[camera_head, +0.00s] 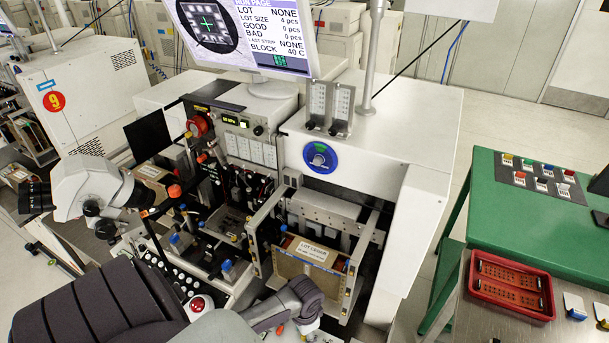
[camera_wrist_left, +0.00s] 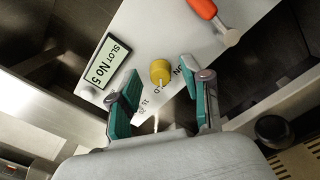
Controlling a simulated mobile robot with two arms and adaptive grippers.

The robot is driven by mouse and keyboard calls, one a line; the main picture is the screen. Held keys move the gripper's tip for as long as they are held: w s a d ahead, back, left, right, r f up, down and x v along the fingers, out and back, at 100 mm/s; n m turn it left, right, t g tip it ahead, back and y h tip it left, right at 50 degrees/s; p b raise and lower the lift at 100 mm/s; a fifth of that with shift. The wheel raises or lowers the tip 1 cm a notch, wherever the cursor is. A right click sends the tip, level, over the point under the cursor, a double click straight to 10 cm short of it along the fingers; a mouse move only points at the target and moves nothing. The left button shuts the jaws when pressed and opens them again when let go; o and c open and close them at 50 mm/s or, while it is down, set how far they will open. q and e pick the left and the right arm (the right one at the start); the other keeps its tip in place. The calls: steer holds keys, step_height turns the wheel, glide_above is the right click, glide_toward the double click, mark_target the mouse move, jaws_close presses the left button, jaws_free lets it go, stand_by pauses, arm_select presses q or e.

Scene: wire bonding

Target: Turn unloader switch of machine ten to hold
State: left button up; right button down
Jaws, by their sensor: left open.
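In the left wrist view, a small yellow knob (camera_wrist_left: 160,70) stands on a pale panel (camera_wrist_left: 145,35). Printed letters beside it are partly hidden, so I cannot read its setting for certain. My left gripper (camera_wrist_left: 160,90) is open, its two teal-padded fingers pointing toward the knob, one on each side in the picture; contact is not visible. In the head view my left arm (camera_head: 265,315) reaches along the bottom to the front of the white machine (camera_head: 415,115); its fingers cannot be made out there. The yellow knob is not visible there. My right gripper is not in view.
A display reading "SLOT No 5" (camera_wrist_left: 101,65) and an orange-handled lever (camera_wrist_left: 205,10) flank the knob. A black round knob (camera_wrist_left: 272,131) sits lower right. In the head view, a green table (camera_head: 530,225) and red tray (camera_head: 510,285) stand right, across a strip of floor.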

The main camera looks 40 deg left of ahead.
arm_select(q)
step_height(320, 180, up, 12)
steer(key=shift+f, duration=0.15)
steer(key=shift+f, duration=0.1)
stand_by(0.6)
